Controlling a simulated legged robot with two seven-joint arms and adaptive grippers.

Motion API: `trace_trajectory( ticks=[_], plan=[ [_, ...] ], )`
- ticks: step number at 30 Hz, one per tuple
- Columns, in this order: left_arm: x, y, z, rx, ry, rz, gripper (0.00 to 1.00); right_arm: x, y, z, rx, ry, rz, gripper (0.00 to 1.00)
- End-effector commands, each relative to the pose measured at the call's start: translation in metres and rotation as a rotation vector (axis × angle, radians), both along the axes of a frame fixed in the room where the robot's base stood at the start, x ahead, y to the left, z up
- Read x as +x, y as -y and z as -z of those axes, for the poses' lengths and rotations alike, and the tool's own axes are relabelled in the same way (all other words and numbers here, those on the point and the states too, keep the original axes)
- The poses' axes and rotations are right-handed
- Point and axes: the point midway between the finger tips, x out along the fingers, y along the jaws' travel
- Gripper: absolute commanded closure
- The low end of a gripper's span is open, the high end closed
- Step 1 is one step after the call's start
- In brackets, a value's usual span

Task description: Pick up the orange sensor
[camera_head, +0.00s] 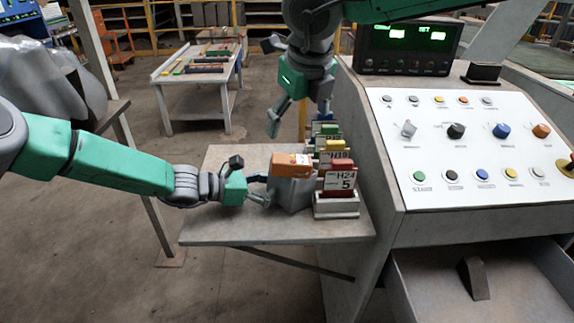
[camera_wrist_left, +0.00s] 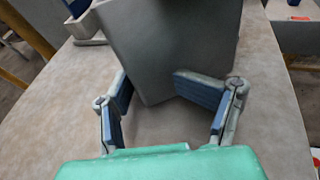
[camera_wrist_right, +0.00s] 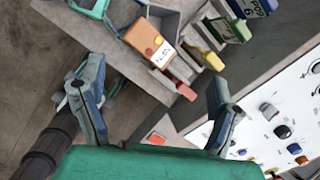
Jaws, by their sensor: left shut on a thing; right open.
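In the left wrist view, the brick (camera_wrist_left: 170,50) looks tilted between the blue finger pads. My right gripper (camera_head: 299,112) is open and empty, above and behind the sensor, pointing down. Its spread fingers show in the right wrist view (camera_wrist_right: 157,78).
A row of labelled modules, the nearest red (camera_head: 339,176) in a grey holder (camera_head: 336,205), stands right of the brick. The control panel (camera_head: 470,145) rises beside the shelf (camera_head: 225,228). A table with coloured bars (camera_head: 203,62) stands behind. The shelf's front left is clear.

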Motion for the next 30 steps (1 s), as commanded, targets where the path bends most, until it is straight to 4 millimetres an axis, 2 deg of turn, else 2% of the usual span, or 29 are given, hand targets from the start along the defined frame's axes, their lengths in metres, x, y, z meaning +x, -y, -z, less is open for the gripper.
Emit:
trace_trajectory(
  ticks=[1,6,12,16,24,30],
  plan=[
    [-0.007,0.008,-0.001,-0.008,-0.003,0.019,0.67,-0.004,0.002,0.001,0.036,0.001,0.076,0.16],
    [-0.007,0.008,-0.001,-0.008,-0.003,0.020,0.67,-0.013,0.004,0.005,0.162,-0.005,0.325,0.16],
    [-0.007,0.008,0.000,-0.008,-0.003,0.020,0.67,-0.019,0.004,0.008,0.247,-0.016,0.487,0.16],
    [-0.007,0.008,0.000,-0.008,-0.003,0.020,0.67,-0.017,0.003,0.018,0.262,-0.020,0.520,0.16],
    [-0.007,0.008,0.000,-0.008,-0.003,0.020,0.67,0.000,-0.003,0.060,0.262,-0.021,0.522,0.16],
    [-0.007,0.008,-0.001,-0.008,-0.002,0.020,0.67,0.005,-0.004,0.073,0.263,-0.019,0.521,0.16]
  ],
)
